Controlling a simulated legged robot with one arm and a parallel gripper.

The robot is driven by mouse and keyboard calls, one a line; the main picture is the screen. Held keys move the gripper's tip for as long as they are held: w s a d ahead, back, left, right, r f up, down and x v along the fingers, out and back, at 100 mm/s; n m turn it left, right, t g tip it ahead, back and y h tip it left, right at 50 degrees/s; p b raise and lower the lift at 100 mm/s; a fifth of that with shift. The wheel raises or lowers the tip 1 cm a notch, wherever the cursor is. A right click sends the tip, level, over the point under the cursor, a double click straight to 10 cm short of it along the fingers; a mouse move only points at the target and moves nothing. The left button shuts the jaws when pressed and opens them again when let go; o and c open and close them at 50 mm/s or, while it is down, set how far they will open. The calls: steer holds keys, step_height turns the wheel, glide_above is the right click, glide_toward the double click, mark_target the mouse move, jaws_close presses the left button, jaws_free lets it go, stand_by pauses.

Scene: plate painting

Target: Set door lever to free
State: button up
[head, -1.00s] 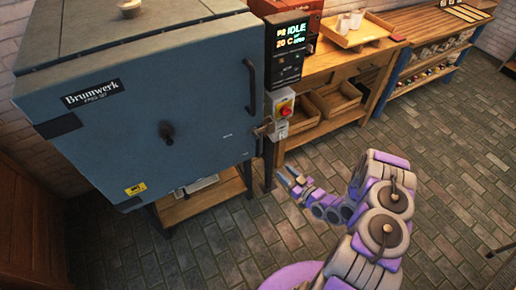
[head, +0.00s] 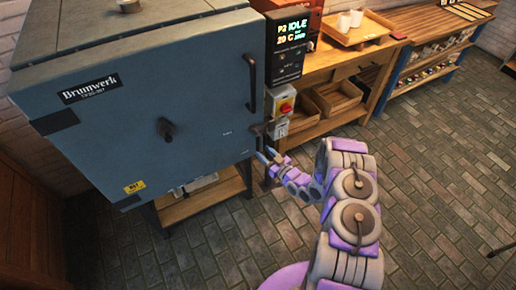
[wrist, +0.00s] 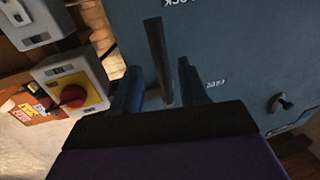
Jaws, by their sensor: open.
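The blue kiln (head: 150,100) has a small door lever (head: 260,130) at the lower right edge of its door. In the wrist view the lever (wrist: 157,50) is a dark bar, nearly upright with a slight tilt. A partly cut-off "LOCK" label shows by its upper end and a "FREE" label lower right. My gripper (head: 265,153) is open just below the lever in the head view. In the wrist view the lever shows between the two fingers of my gripper (wrist: 160,88). I cannot tell whether either finger touches it.
A red rotary switch (wrist: 73,96) on a yellow plate sits left of the lever in the wrist view. A vertical door handle (head: 252,82) and a display panel (head: 289,45) are above. A wooden bench (head: 345,65) stands right of the kiln. The tiled floor at right is mostly clear.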

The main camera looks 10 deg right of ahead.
mark_target(259, 148)
steer(key=shift+b+x, duration=0.3)
steer(key=shift+x, duration=2.1)
steer(key=shift+c, duration=0.3)
jaws_close()
